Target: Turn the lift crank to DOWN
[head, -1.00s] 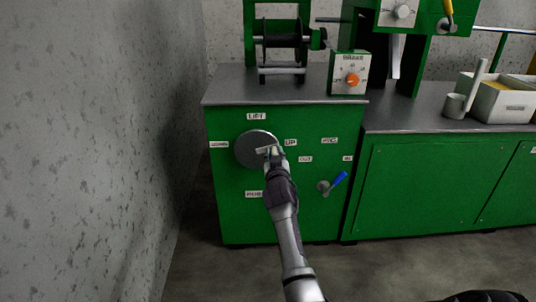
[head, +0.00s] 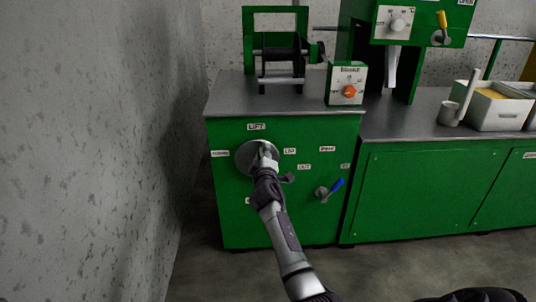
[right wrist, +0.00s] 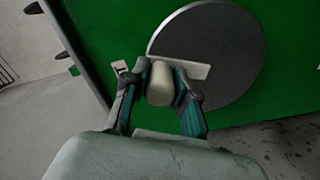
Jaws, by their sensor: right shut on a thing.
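The lift crank is a grey disc (head: 246,157) on the green cabinet front, with a LIFT label (head: 257,127) above it. A label sits left of the disc at the DOWN spot (head: 220,153), and the UP label (head: 290,151) is on its right. My right gripper (head: 263,155) is at the right part of the disc and hides some of it. In the right wrist view the gripper's fingers (right wrist: 160,88) are closed around the crank's pale knob (right wrist: 160,80), beside a pale bar (right wrist: 196,69) on the disc (right wrist: 225,45). My left gripper is not in view.
A blue-handled lever (head: 335,187) stands out from the cabinet front right of my arm. A control box with an orange knob (head: 349,91) and a cable reel stand on the grey worktop (head: 290,100). A concrete wall (head: 100,150) is close on the left.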

